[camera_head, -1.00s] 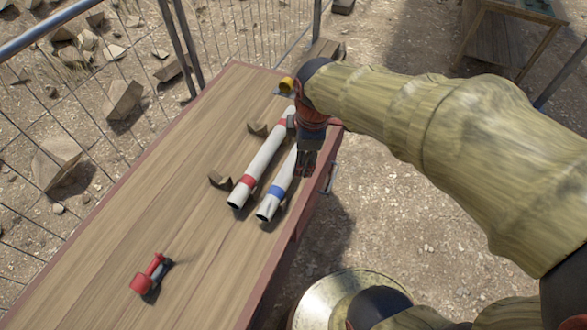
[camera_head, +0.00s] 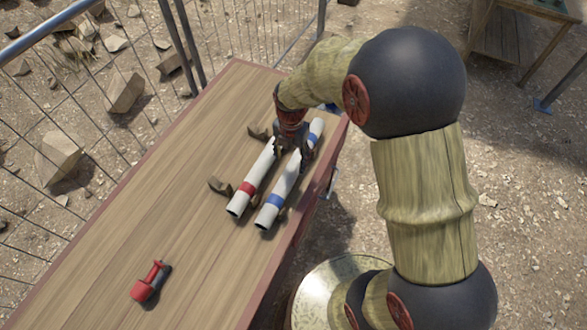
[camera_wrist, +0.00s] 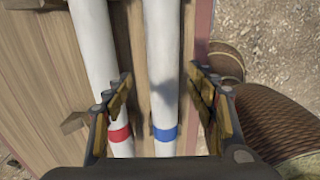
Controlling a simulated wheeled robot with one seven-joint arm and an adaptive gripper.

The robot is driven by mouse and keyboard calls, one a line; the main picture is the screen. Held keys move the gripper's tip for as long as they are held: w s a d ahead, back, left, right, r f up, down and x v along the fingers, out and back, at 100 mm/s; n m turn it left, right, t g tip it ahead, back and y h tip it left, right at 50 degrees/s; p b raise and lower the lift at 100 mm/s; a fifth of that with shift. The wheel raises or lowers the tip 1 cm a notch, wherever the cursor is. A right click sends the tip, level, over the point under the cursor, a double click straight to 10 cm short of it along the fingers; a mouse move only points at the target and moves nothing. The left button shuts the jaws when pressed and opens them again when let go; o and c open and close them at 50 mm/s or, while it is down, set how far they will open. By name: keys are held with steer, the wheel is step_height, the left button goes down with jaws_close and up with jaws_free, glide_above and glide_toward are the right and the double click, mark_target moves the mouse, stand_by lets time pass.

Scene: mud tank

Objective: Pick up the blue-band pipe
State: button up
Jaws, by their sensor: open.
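The blue-band pipe (camera_head: 285,187) is a white tube with blue bands, lying along the right side of the wooden table. In the wrist view the blue-band pipe (camera_wrist: 162,70) runs between my open fingers. The white red-band pipe (camera_head: 252,178) lies parallel on its left; it also shows in the wrist view (camera_wrist: 92,50). My gripper (camera_head: 294,148) is over the far half of the pipes. In the wrist view my gripper (camera_wrist: 163,105) has its left finger over the red-band pipe's edge and its right finger right of the blue-band pipe. Contact cannot be told.
Wooden support blocks (camera_head: 220,186) hold the pipes on the table (camera_head: 150,200). A red tool (camera_head: 149,283) lies at the near left. A wire fence (camera_head: 120,90) runs along the left side.

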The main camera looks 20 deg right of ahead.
mark_target(293, 166)
steer(key=f, duration=0.1)
steer(key=f+b, duration=0.1)
steer(key=f, duration=0.2)
steer(key=shift+d+f, duration=0.3)
steer(key=shift+f, duration=0.05)
steer(key=shift+c, duration=0.8)
steer(key=shift+r, duration=0.1)
jaws_close()
